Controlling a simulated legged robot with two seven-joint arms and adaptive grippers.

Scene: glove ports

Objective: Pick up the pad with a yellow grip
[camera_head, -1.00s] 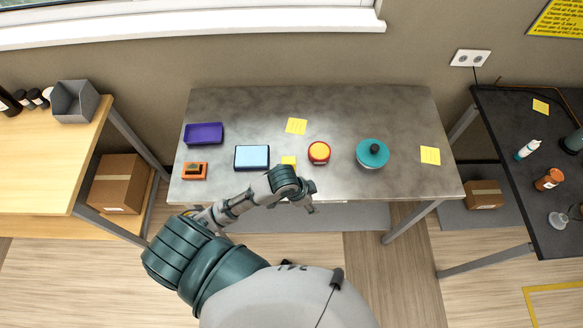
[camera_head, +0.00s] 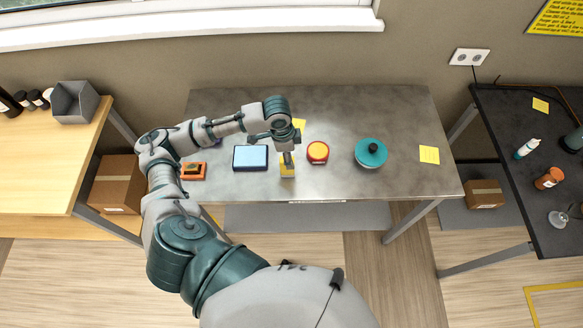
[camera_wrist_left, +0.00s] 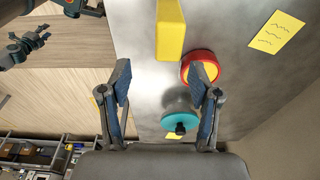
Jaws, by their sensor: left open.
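My left gripper (camera_head: 287,158) is open, its fingers pointing down at the table's front half. A yellow block (camera_head: 287,171) is right by its fingertips in the head view and partly hidden by them. In the wrist view the yellow block (camera_wrist_left: 170,30) is beyond the fingers, and nothing is between the jaws (camera_wrist_left: 160,78). Just right of the block in the head view is a round red piece with a yellow top (camera_head: 318,151); it also shows in the wrist view (camera_wrist_left: 200,67), near one fingertip. I cannot tell which of these is the pad with a yellow grip.
A light blue pad (camera_head: 250,157) and an orange block (camera_head: 193,171) are left of the gripper. A teal round piece with a black knob (camera_head: 370,153) is to the right. My forearm covers most of a purple tray. Dark jointed parts, perhaps mine, show at the wrist view's upper left.

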